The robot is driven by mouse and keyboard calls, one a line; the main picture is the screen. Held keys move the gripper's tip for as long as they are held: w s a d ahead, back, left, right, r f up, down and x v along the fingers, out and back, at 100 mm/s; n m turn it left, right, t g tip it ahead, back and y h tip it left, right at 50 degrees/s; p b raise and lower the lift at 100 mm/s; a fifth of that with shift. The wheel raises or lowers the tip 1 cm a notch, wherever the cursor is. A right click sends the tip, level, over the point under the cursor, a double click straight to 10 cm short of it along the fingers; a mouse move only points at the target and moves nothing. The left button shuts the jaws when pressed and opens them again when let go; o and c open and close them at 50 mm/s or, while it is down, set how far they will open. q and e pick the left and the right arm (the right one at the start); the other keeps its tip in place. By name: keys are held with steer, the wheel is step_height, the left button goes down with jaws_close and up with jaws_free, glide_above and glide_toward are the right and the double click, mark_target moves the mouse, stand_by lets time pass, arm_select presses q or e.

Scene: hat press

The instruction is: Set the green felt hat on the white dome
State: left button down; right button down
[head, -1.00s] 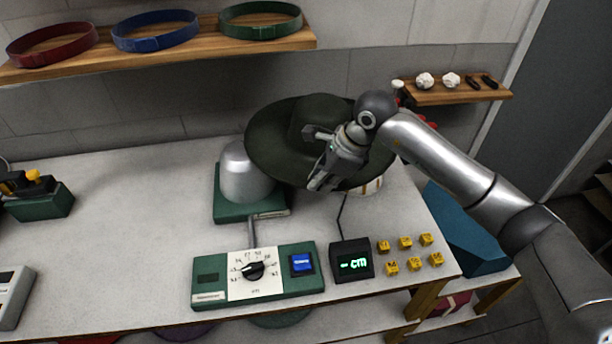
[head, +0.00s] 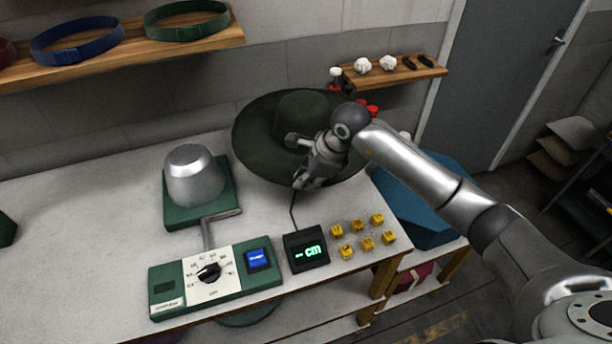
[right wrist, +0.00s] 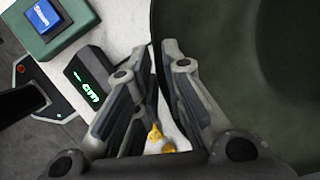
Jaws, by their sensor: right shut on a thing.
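The green felt hat (head: 262,136) is dark green with a wide brim and a rounded crown. In the head view it is at the back right of the table, crown up and tilted. My right gripper (head: 300,162) is shut on its brim at the near side. In the right wrist view the hat (right wrist: 250,70) fills the right side, beside the fingers (right wrist: 158,55). No plainly white dome shows; what lies under the hat is hidden. A silver-grey dome (head: 193,178) stands bare to the left, apart from the hat. My left gripper is not in view.
The silver dome stands on a green base (head: 172,214). In front are a dial panel (head: 165,300), a black display (head: 306,262) and several yellow blocks (head: 368,243). A wall shelf (head: 400,74) is behind the hat.

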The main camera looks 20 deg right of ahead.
steer(key=shift+f+b, duration=3.8)
steer(key=shift+f, duration=1.75)
steer(key=shift+f+b, duration=1.1)
steer(key=shift+b, duration=0.05)
steer(key=c, duration=1.5)
jaws_free()
steer(key=shift+o, duration=0.2)
steer(key=shift+r, duration=0.1)
steer(key=v, duration=1.2)
